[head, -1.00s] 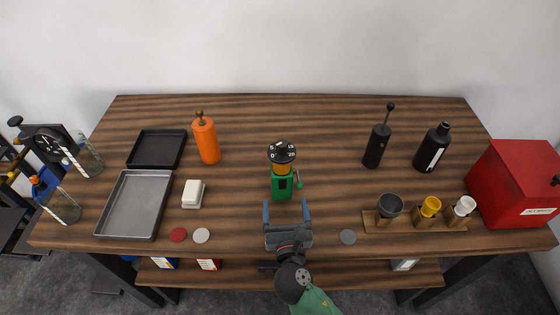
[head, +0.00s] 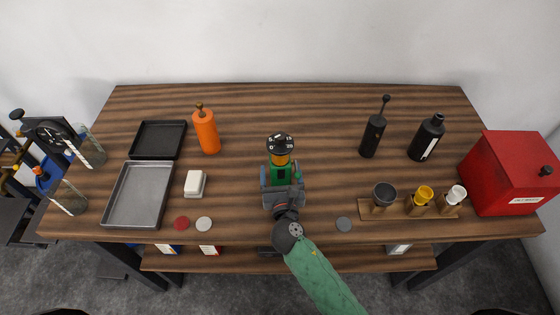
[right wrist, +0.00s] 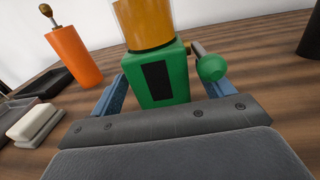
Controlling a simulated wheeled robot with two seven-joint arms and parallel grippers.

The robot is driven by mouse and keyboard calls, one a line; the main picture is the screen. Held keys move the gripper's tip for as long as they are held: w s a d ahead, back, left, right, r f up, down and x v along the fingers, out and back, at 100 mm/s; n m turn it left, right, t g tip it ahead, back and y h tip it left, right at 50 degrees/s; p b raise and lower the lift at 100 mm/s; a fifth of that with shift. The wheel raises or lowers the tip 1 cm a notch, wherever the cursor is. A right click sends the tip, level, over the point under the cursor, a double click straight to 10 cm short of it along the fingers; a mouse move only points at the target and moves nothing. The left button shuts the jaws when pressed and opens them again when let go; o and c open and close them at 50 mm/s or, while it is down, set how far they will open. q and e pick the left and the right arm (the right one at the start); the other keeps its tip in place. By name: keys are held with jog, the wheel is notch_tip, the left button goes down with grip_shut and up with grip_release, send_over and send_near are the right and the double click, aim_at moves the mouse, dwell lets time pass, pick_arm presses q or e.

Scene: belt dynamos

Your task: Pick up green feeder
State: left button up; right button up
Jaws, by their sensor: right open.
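The green feeder (head: 279,173) stands upright near the middle of the table, with an amber section and a black numbered dial on top. It also shows in the right wrist view (right wrist: 160,82), with a dark window in front and a green-knobbed crank on its right side. My right gripper (head: 282,183) is open, with its blue fingers on either side of the feeder's green base. In the right wrist view the fingers (right wrist: 168,93) flank the base; whether they touch it cannot be told. My left gripper is not in view.
An orange bottle (head: 206,131), a white block (head: 195,183) and two trays, one grey (head: 108,210) and one black (head: 135,153), are left. Black bottles, a wooden cup rack (head: 372,212) and a red box (head: 508,178) are right. The table behind the feeder is clear.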

aim_at(283, 165)
jog(key=shift+w, duration=0.25)
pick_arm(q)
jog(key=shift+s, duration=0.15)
pick_arm(e)
jog(key=shift+c, duration=0.4)
jog(key=c, duration=1.4)
jog(key=shift+c, duration=0.5)
jog(key=shift+r, duration=0.1)
